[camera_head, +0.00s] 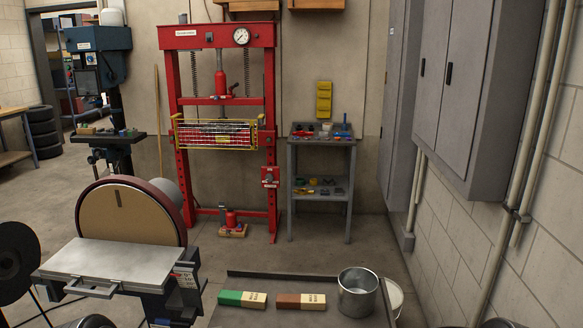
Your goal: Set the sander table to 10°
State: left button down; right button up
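The disc sander's tan disc (125,215) stands upright at the lower left, with a dark slot-like mark near its top. The sander table (118,260) is a flat silver-grey plate in front of the disc. It looks about level, but I cannot read its angle. A grey handle-like bar (92,290) sits below its front edge. A small white and red label or scale (187,278) is on the dark bracket at the table's right end; its markings are too small to read. Neither of my grippers shows in the head view.
A dark bench top (330,290) right of the sander holds a green-and-cream block (242,298), a brown-and-cream block (300,301) and a metal bucket (357,292). A red press (218,110) stands behind. Grey wall cabinets (455,90) are on the right. A black disc-shaped object (15,262) is left of the table.

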aim_at(114, 265)
jog(key=u, duration=1.3)
jog(key=l+z, duration=0.9)
jog(key=k+j, duration=0.05)
